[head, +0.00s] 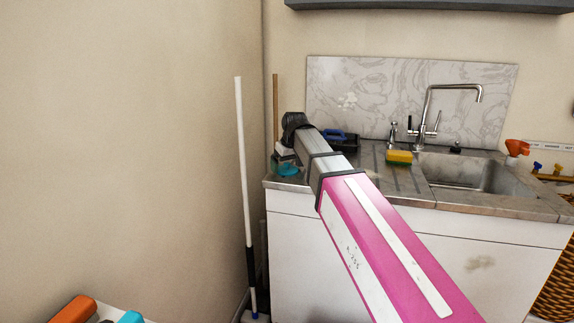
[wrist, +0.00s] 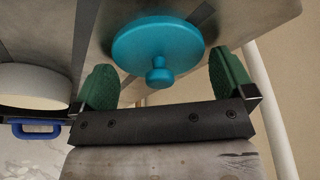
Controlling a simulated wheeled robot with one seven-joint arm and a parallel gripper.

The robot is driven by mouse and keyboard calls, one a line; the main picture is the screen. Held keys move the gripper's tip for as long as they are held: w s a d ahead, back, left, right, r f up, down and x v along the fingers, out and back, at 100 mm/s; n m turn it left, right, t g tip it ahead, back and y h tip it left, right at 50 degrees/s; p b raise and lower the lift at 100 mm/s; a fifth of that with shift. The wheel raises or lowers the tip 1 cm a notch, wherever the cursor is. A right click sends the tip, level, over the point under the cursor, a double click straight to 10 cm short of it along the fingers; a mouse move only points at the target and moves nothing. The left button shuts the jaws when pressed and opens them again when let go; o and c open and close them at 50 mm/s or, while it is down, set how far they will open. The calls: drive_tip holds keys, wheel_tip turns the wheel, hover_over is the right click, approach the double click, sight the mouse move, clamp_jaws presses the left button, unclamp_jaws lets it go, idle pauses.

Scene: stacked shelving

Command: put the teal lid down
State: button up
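The teal lid (head: 287,170) is at the left front corner of the countertop. In the wrist view the lid (wrist: 150,40) shows its round face and its small knob, which points toward my gripper. It appears to rest on the counter surface. My gripper (wrist: 163,66) is open, with its two green fingers well apart. The knob lies between the fingers, with a gap on both sides. In the head view my gripper (head: 284,157) is just above and behind the lid, partly hidden by my arm.
The countertop (head: 375,180) holds a dark item with a blue handle (head: 335,134), a yellow sponge (head: 399,157) and the sink (head: 468,173). A white-handled pole (head: 243,150) stands left of the counter. In the wrist view a white round vessel (wrist: 30,82) is at left.

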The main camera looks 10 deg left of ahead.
sight(292, 172)
drive_tip(key=v, duration=1.2)
drive_tip(key=shift+r, duration=0.1)
